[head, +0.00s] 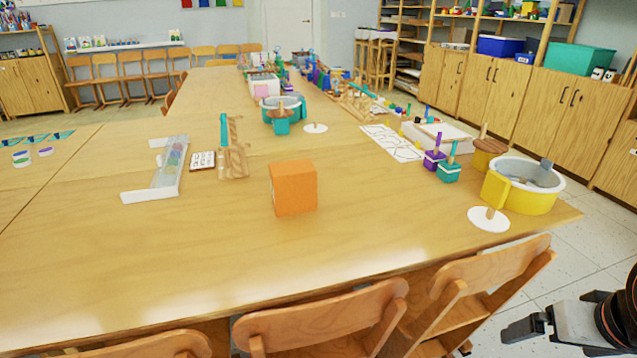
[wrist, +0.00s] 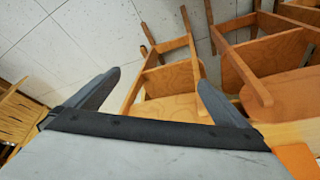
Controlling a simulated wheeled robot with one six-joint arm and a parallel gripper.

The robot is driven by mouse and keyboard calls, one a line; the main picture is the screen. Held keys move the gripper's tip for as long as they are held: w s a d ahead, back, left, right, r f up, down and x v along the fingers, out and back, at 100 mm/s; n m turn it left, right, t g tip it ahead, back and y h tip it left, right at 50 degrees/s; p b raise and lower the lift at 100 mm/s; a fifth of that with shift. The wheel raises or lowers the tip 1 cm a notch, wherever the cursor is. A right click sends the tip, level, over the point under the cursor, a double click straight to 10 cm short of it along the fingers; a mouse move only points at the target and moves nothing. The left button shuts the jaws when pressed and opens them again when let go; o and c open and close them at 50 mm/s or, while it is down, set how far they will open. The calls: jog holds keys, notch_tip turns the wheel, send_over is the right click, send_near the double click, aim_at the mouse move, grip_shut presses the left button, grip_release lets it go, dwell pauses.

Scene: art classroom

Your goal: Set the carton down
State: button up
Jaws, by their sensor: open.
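The orange carton (head: 294,188) stands upright on the long wooden table (head: 380,235), set back from the near edge. Nothing touches it in the head view. My gripper (head: 525,328) is at the lower right, beyond the table's near right side and well apart from the carton. In the wrist view my gripper (wrist: 155,86) has its two fingers spread wide, with nothing between them but chairs and floor behind. An orange patch at that view's lower right corner looks like part of the carton (wrist: 298,160).
Wooden chairs (head: 325,318) line the near edge, close to my arm. A yellow tub (head: 522,200) and a white disc (head: 488,220) stand at the table's right end. A clear tray (head: 168,170) and a wooden stand (head: 234,150) lie left of the carton. The table's front is clear.

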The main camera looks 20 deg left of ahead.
jog(key=w+a+r+n+t+y, duration=0.1)
jog(key=w+a+r+n+y, duration=0.15)
jog(key=w+a, duration=0.45)
jog(key=w+a+r+n+t+y, duration=0.2)
jog(key=w+a+r+y, duration=0.15)
jog(key=a, duration=0.75)
jog(key=w+a+r+n+t+y, duration=0.15)
jog(key=w+a+r, duration=0.3)
jog(key=a, duration=0.45)
jog(key=t, duration=0.3)
send_near(296, 187)
jog(key=x, duration=0.8)
jog(key=shift+w+a+r, duration=0.15)
jog(key=shift+a, duration=0.2)
jog(key=x, duration=0.4)
jog(key=shift+d+f, duration=0.3)
jog(key=shift+x, duration=0.8)
jog(key=shift+r, duration=0.1)
